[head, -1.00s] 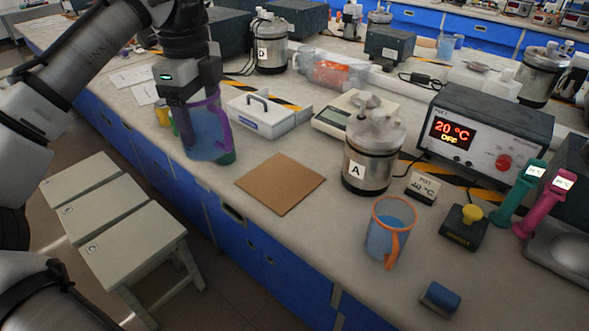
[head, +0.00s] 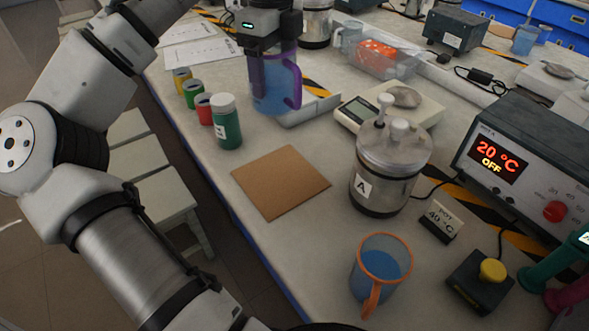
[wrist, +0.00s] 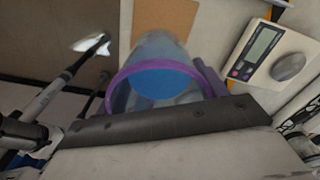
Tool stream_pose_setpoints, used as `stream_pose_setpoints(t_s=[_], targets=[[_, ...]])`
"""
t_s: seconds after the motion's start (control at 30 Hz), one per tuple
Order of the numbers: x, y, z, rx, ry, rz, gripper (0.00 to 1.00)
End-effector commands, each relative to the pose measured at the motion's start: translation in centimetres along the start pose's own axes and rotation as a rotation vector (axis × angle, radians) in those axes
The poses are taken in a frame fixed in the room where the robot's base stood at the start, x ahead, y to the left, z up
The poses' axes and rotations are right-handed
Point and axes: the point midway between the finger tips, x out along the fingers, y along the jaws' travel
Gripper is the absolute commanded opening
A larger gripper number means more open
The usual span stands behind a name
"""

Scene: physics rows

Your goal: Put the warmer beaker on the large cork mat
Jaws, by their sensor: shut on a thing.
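My gripper (head: 268,48) is shut on the purple-rimmed beaker (head: 272,92), which holds blue liquid. It holds the beaker beyond the far edge of the cork mat (head: 280,182), in front of the white carrier; I cannot tell its exact height. In the wrist view, this beaker (wrist: 155,82) shows its purple rim and blue liquid, with part of the mat (wrist: 165,16) beyond it. The mat is bare. An orange-rimmed beaker (head: 381,265) with blue liquid stands near the front. No temperature shows on either beaker.
Metal pot A (head: 390,170) stands right of the mat, beside a "POT 40 °C" card (head: 440,218). The control box (head: 500,155) reads 20 °C, OFF. A green bottle (head: 227,122) and small pots stand left of the held beaker. A scale (head: 400,105) is behind the pot.

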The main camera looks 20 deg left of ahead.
Motion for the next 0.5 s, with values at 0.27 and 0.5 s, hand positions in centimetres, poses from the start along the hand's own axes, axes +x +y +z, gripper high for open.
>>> stream_pose_setpoints(t_s=[0.27, 0.5], targets=[[2.9, 0.0, 0.0, 0.003, 0.004, 0.001, 0.38], [9.3, 0.0, -0.1, 0.003, 0.006, 0.0, 0.38]])
